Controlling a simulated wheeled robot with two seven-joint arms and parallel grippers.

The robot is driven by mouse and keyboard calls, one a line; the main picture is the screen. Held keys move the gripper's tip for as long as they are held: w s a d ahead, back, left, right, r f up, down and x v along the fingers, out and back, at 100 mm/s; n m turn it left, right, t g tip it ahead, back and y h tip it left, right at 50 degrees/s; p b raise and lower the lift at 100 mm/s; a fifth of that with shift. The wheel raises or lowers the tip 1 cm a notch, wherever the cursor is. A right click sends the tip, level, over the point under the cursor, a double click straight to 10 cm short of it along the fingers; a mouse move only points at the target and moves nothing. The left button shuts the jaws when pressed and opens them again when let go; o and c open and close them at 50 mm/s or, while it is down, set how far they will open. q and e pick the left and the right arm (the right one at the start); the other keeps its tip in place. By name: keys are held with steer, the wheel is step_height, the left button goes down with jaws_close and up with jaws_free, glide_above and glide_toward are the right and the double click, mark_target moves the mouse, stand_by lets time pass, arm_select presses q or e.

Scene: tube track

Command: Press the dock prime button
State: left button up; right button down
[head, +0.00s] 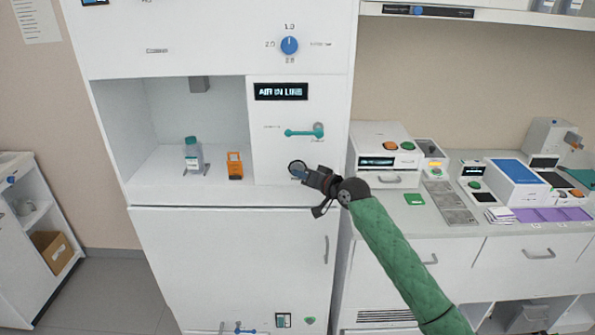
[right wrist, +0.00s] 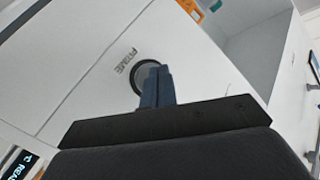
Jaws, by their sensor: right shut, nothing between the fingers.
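The dock prime button (head: 297,168) is a round dark-rimmed button on the white panel right of the open bay. In the right wrist view the button (right wrist: 144,73) sits beside the label "PRIME", partly hidden behind my fingers. My right gripper (head: 305,174) is shut and empty, with its fingertips at the button in the head view. The right wrist view shows the fingertips (right wrist: 155,80) overlapping the button's face; I cannot tell whether they touch it. My left gripper is not in view.
Above the button are a teal lever (head: 305,132), a display reading "AIR IN LINE" (head: 281,91) and a blue knob (head: 289,45). The bay at left holds a bottle (head: 193,154) and an orange item (head: 235,166). A counter with devices (head: 386,155) stands at right.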

steer(key=shift+w, duration=0.5)
stand_by(0.6)
stand_by(0.3)
steer(key=shift+s+p, duration=0.35)
steer(key=shift+s, duration=0.6)
steer(key=s+p, duration=0.2)
steer(key=s, duration=0.3)
steer(key=shift+p, duration=0.3)
